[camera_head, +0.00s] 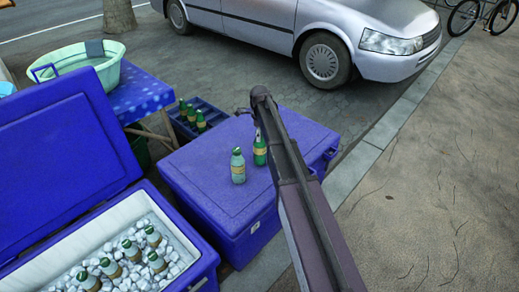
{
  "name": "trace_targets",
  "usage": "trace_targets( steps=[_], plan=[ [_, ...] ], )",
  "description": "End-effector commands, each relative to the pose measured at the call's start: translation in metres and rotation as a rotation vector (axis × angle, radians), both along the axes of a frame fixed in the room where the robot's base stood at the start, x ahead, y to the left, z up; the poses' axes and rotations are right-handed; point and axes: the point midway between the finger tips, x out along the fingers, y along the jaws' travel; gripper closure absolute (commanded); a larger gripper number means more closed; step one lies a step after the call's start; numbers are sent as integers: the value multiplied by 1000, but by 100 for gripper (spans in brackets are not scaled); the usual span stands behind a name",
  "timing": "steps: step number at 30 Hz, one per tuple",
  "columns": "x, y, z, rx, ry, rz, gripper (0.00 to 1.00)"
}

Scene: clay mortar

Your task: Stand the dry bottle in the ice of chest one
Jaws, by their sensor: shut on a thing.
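A dark green bottle (260,153) with a yellow label stands upright on, or just above, the closed lid of a blue chest (205,190). My gripper (258,134) is shut on its neck from above; the arm hides part of the grip. A paler, frosted-looking green bottle (238,170) stands upright just left of it, on the same lid. An open blue chest (195,268) at the lower left holds ice (128,229) with several pale, green-capped bottles standing in it. No number shows on either chest.
The open chest's raised lid (60,150) stands at the left. Behind are a blue crate (212,112) with several green bottles and a table (143,95) with a pale green basin (108,72). A silver car (300,30) is parked behind. Pavement at right is clear.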

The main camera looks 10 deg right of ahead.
Motion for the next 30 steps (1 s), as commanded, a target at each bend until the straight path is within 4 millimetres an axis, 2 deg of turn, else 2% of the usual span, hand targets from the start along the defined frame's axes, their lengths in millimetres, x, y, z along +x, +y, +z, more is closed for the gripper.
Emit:
trace_targets(
  steps=[1,3,30],
  plan=[
    [0,0,9,0,0,0,93],
    [0,0,15,0,0,0,93],
    [0,-1,91,0,0,-1,93]
  ],
)
